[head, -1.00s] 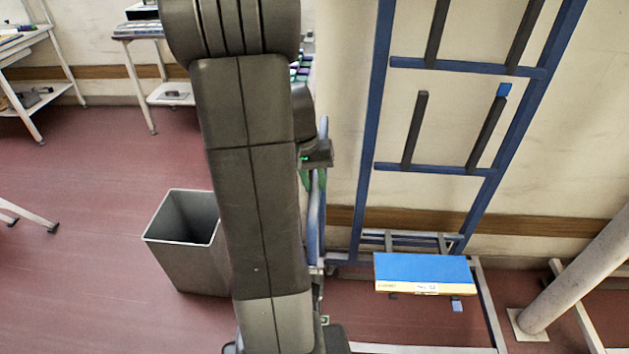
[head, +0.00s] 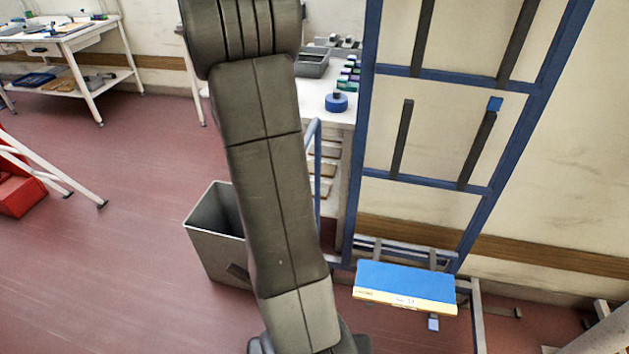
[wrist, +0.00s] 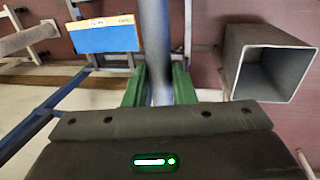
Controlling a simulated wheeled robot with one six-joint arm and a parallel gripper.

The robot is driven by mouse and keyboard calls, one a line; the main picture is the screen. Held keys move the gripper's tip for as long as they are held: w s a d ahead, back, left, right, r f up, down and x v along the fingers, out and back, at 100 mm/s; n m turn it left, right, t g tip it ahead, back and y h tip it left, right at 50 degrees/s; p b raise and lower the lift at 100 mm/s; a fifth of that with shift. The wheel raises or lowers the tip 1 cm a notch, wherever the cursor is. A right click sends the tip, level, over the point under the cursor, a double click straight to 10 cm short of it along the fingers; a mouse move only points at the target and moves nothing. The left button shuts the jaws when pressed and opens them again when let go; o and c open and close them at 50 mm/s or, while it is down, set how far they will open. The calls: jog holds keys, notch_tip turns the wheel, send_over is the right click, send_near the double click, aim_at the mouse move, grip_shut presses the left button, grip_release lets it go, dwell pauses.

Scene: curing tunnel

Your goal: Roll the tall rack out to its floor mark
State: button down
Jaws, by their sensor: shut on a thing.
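The tall rack (head: 483,212) is a blue upright frame with crossbars and dark prongs, standing on a grey base frame near the wall. A blue box with a pale, labelled edge (head: 405,287) is low on it. The box also shows in the wrist view (wrist: 107,38). My gripper (wrist: 158,86) has green fingers closed on both sides of an upright blue tube, the rack's handle (wrist: 155,40). In the head view my arm hides the gripper; part of the blue handle (head: 313,150) shows beside it. No floor mark can be made out.
A grey bin (head: 212,235) stands close left of my arm, also in the wrist view (wrist: 268,65). A white bench (head: 345,118) with small parts is behind the rack. Another white table (head: 85,40) is at the back left. Red floor is open at left.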

jog(key=w+a+p, duration=0.1)
jog(key=w+a, duration=0.1)
jog(key=a, duration=0.7)
jog(key=w+a+p, duration=0.1)
jog(key=w+a, duration=0.2)
jog(key=a, duration=0.6)
jog(key=shift+w+a+p, duration=0.2)
jog(key=shift+a+p, duration=0.05)
jog(key=shift+p, duration=0.1)
jog(key=shift+r, duration=0.1)
jog(key=c, duration=1.6)
grip_release()
jog(key=shift+c, duration=0.2)
jog(key=o, duration=0.4)
jog(key=shift+w+a, duration=0.1)
jog(key=shift+a, duration=0.1)
notch_tip(320, 180, up, 13)
jog(key=a+b, duration=0.1)
jog(key=a, duration=0.1)
jog(key=shift+w+a+r, duration=0.2)
jog(key=shift+w+a, duration=0.05)
jog(key=shift+w, duration=0.05)
